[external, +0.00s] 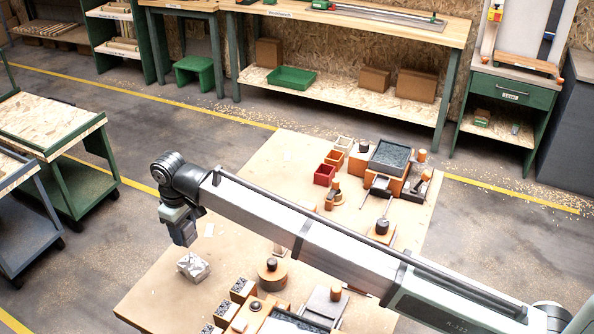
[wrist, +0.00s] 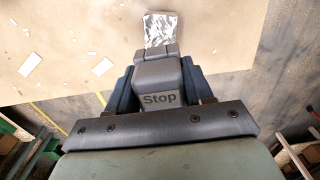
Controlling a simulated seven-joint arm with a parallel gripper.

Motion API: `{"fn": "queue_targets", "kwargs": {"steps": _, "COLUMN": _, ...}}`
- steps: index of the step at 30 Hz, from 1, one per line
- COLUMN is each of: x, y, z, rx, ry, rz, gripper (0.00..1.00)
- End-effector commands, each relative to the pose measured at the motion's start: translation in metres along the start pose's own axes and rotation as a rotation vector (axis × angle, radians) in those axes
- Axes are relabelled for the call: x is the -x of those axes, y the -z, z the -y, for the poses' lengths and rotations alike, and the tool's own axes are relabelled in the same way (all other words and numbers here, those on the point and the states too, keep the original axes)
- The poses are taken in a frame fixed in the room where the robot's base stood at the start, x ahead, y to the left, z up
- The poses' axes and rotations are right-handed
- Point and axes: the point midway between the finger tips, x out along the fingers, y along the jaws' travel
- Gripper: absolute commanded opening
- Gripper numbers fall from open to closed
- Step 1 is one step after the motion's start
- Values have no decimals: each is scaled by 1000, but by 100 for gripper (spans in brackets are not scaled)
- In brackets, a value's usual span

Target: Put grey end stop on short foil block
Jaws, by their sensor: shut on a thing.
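A grey end stop (wrist: 158,78) marked "Stop" is between the two dark fingers of my gripper (wrist: 158,85) in the wrist view. The gripper is shut on it. In the external view, my gripper (external: 183,236) points down near the left edge of the wooden table, and its fingers mostly hide the end stop. The foil block (external: 193,267), a small crinkled silver piece, sits on the table below and slightly right of the gripper. It also shows at the top of the wrist view (wrist: 158,28), beyond the end stop. I cannot tell the height gap between them.
My arm spans the wooden table (external: 160,290). Orange-brown blocks (external: 272,270) stand right of the foil block, with dark-topped blocks (external: 242,288) nearer the front. Red bins (external: 325,174) and a dark tray (external: 390,157) stand at the back. Table around the foil block is mostly clear.

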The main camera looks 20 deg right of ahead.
Motion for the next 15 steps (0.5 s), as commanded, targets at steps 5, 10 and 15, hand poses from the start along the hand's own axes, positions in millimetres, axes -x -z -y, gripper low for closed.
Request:
{"fn": "queue_targets", "kwargs": {"steps": 5, "x": -23, "y": -1, "z": 0, "rx": -3, "ry": 0, "rz": 1, "gripper": 19}}
{"fn": "queue_targets", "kwargs": {"steps": 10, "x": -50, "y": -1, "z": 0, "rx": -2, "ry": 0, "rz": 1, "gripper": 19}}
{"fn": "queue_targets", "kwargs": {"steps": 15, "x": -62, "y": 0, "z": 0, "rx": -2, "ry": 0, "rz": 1, "gripper": 19}}
